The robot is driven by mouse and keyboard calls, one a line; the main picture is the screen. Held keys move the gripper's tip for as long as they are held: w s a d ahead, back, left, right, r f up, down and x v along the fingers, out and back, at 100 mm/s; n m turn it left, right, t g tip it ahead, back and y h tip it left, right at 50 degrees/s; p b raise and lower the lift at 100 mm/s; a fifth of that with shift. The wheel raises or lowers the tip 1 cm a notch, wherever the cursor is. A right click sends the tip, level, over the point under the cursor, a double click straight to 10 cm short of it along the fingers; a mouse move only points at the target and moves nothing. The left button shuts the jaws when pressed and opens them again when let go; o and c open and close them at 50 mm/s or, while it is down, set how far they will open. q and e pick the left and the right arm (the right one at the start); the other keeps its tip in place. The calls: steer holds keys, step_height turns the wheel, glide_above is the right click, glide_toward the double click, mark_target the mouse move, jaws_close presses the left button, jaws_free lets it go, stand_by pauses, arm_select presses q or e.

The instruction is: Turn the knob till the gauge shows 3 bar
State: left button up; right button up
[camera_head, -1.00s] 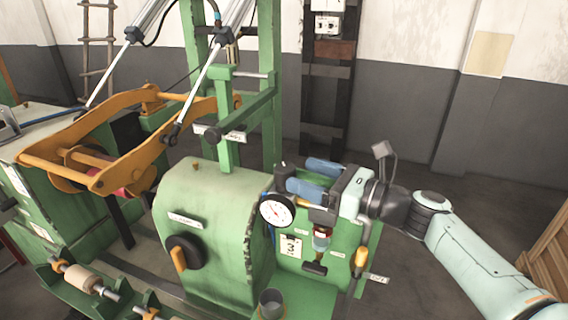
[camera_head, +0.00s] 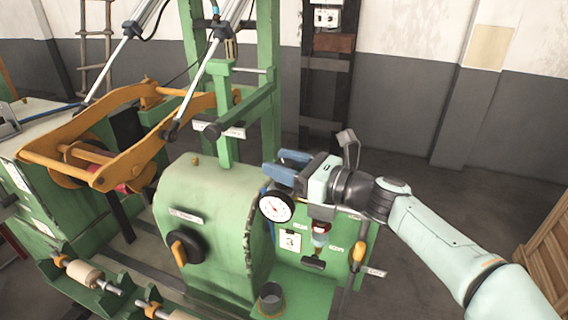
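The round white pressure gauge (camera_head: 276,207) with a black rim is on the front of the green machine, right of its rounded housing. Its needle is too small to read exactly. A white card with a 3 (camera_head: 290,242) is below it. My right gripper (camera_head: 285,166), with blue fingers, reaches in from the right just above and behind the gauge. Its fingers are apart, and I see nothing clearly held between them. No regulator knob shows clearly there; the gripper may hide it. My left gripper is out of view.
A black rotary switch with a yellow handle (camera_head: 179,250) is on the housing. An orange frame (camera_head: 110,170) is at left. The floor at right is open before a wooden crate (camera_head: 545,245).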

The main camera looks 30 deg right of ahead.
steer(key=shift+m+t+h+b, duration=0.5)
steer(key=shift+m+h+b, duration=0.2)
steer(key=shift+h, duration=0.3)
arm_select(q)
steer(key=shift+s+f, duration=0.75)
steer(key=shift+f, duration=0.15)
arm_select(e)
steer(key=o, duration=0.9)
steer(key=shift+o, duration=0.2)
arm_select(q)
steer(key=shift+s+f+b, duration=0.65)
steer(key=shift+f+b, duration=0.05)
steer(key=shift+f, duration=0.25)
arm_select(e)
steer(key=v, duration=1.3)
steer(key=shift+s, duration=0.25)
